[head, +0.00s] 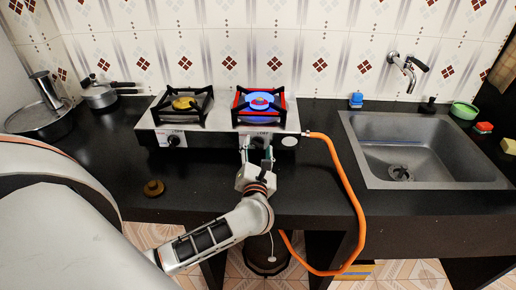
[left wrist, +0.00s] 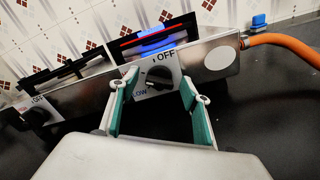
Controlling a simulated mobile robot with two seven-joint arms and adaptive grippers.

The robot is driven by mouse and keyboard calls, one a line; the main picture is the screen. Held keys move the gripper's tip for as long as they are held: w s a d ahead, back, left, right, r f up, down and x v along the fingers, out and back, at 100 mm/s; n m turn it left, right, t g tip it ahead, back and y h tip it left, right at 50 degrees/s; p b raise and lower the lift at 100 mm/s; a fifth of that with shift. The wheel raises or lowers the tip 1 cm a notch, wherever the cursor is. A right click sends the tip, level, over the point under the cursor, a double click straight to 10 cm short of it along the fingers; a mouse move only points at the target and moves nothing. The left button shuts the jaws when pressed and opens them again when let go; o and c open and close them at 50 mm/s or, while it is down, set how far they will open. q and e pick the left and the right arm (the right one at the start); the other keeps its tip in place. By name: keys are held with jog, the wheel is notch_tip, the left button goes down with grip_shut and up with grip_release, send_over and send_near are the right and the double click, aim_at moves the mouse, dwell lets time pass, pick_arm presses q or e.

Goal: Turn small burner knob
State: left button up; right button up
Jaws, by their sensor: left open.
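The two-burner stove (head: 215,133) stands on the black counter, with a dark knob under each burner. The left burner (head: 184,104) has a small yellowish cap; the right burner (head: 259,102) is blue with red around it. The left knob (head: 173,140) is clear of my gripper and shows at the left of the left wrist view (left wrist: 36,117). My left gripper (head: 257,150) is open in front of the right knob (left wrist: 158,77). Its green-padded fingers (left wrist: 158,84) appear on either side of that knob, between OFF and LOW marks. Contact cannot be told. My right gripper is out of view.
An orange hose (head: 346,185) runs from the stove's right end down past the counter front. A sink (head: 425,150) is at the right. Pots (head: 100,97) stand at the back left. A brown round object (head: 154,188) lies on the counter left of my gripper.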

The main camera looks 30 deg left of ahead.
pick_arm(q)
jog(key=c, duration=1.1)
